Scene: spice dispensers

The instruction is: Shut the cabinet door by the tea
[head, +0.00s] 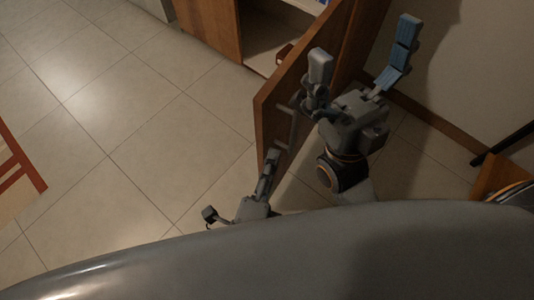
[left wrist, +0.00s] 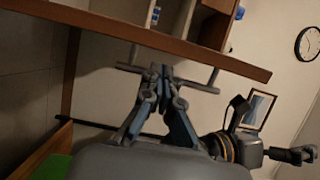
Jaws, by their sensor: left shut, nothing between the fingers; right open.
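The wooden cabinet door (head: 272,108) stands open, jutting out from the cabinet (head: 205,22). A grey bar handle (head: 292,125) is on the door. My left gripper (head: 271,158) is shut and empty, close to the handle. In the left wrist view its fingertips (left wrist: 160,72) overlap the handle (left wrist: 203,86); I cannot tell if they touch. The door's brown edge (left wrist: 225,60) crosses that view. My right gripper (head: 365,48) is open, with its fingers spread, to the right of the door. I cannot pick out the tea.
The cabinet's pale inside shows, with a reddish-brown item (head: 284,52) in it. Tiled floor (head: 150,120) is clear to the left. A wall (head: 460,70) stands close on the right, with a dark rod (head: 500,146). A framed picture (left wrist: 258,108) and a clock (left wrist: 308,43) hang on the wall.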

